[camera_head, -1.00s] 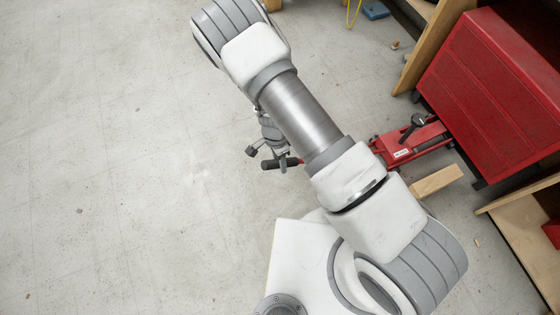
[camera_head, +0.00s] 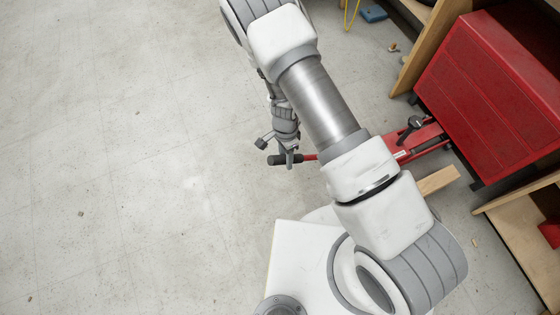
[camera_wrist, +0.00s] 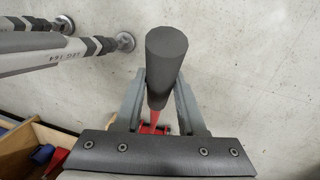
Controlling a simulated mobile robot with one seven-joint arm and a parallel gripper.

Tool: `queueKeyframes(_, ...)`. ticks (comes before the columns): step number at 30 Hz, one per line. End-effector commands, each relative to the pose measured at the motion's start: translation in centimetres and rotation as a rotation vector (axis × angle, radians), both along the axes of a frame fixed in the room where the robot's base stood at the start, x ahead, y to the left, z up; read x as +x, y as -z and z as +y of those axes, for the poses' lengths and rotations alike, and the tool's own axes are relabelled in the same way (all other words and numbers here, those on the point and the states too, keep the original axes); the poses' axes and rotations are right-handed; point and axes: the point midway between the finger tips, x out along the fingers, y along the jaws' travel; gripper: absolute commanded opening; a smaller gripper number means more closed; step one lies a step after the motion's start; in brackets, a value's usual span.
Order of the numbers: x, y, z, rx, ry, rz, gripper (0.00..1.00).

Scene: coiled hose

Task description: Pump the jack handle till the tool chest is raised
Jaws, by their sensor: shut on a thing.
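The red tool chest (camera_head: 490,95) stands at the right in the head view. The red floor jack (camera_head: 425,138) reaches under its near left edge, and my arm hides part of it. The jack handle ends in a dark grip (camera_head: 278,160), with a short red stretch of rod beside it. My gripper (camera_head: 290,158) is at this grip, shut on it. In the wrist view the grey grip (camera_wrist: 165,65) stands between the two fingers of my gripper (camera_wrist: 163,92), and the red jack (camera_wrist: 155,125) shows below it.
A wooden block (camera_head: 438,180) lies on the floor beside the jack. Wooden shelving (camera_head: 432,48) stands behind the chest, and another wooden unit (camera_head: 530,235) is at the lower right.

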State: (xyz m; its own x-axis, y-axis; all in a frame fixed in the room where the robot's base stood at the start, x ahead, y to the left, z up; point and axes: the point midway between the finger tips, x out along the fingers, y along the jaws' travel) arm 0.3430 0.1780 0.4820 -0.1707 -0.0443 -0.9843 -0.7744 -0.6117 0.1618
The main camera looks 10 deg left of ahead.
Motion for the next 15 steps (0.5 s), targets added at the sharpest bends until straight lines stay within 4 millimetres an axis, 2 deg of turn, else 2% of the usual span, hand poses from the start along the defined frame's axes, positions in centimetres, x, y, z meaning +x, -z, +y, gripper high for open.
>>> queueKeyframes(1,0.1,-1.2,-0.9,0.01,0.01,0.016,0.0)
queueKeyframes(15,3.7,-8.5,-6.5,0.15,0.01,0.094,0.0)
